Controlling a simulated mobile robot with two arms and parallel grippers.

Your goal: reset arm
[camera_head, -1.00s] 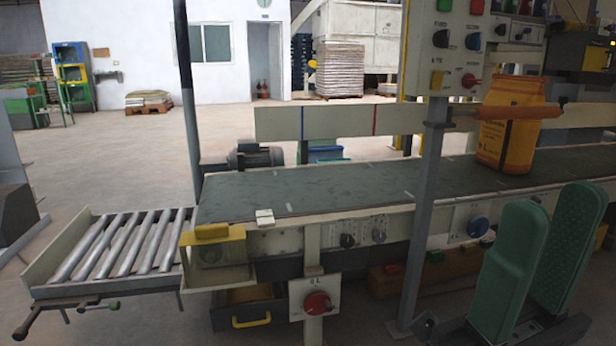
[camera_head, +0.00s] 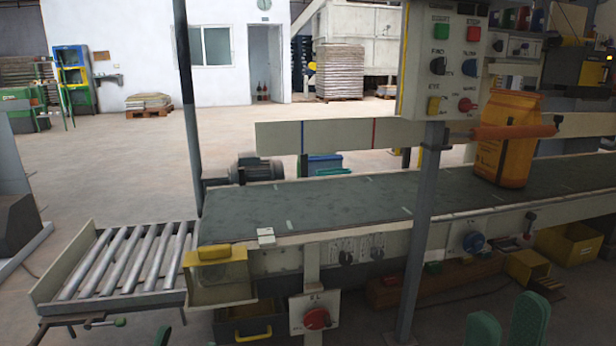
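My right gripper (camera_head: 507,324) shows only at the bottom edge, right of centre. The tops of its two green padded fingers are visible. They stand apart with a gap between them, and nothing shows in the gap. Most of the gripper and its arm lie below the picture. It is in front of the conveyor and touches nothing that I can see.
An orange sack (camera_head: 507,145) stands upright on the conveyor belt (camera_head: 340,205). A grey post (camera_head: 420,240) and control panel (camera_head: 443,60) stand before the conveyor. A roller table (camera_head: 125,260) is at left. Yellow bins (camera_head: 570,243) sit low at right.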

